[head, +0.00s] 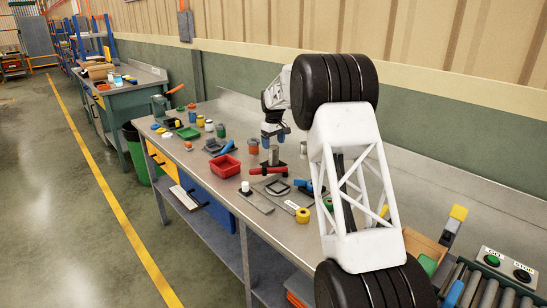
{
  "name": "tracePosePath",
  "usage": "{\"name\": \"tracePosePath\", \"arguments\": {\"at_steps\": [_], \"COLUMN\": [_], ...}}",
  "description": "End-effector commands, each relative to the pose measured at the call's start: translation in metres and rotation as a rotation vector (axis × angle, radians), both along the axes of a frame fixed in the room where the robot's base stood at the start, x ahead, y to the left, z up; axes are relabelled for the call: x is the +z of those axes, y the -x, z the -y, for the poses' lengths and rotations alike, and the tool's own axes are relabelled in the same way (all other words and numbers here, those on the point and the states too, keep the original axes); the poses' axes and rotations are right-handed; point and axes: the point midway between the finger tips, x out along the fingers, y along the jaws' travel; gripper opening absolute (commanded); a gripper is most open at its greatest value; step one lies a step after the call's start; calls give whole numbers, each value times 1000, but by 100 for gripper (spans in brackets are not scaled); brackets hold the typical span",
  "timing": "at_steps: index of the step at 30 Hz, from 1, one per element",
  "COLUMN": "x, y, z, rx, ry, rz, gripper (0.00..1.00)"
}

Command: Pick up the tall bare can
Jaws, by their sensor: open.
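A tall bare metal can (273,156) stands upright on the workbench, small in the head view. The fingertips appear at about the height of the can's top, one to each side in the picture. I cannot tell whether they are around the can or still above or in front of it. A second bare grey can-like piece (303,148) shows to the right, beside my arm.
A red-handled tool (268,170) lies just in front of the can. A red bin (225,171), an orange-lidded jar (253,146) and a green jar (221,130) stand to the left. My arm hides part of the bench at right.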

Motion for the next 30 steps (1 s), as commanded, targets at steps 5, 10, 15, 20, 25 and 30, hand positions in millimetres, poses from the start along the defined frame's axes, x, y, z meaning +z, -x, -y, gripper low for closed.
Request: {"name": "tracePosePath", "arguments": {"at_steps": [5,10,15,20,25,30], "x": [0,-2,-12,-28,-45,-52], "y": [0,0,1,1,1,1], "z": [0,0,0,0,0,0], "rx": [0,0,0,0,0,0], "ry": [0,0,1,0,0,0], "rz": [0,0,-1,-1,0,0], "gripper": [81,81,81,81,81,81]}}
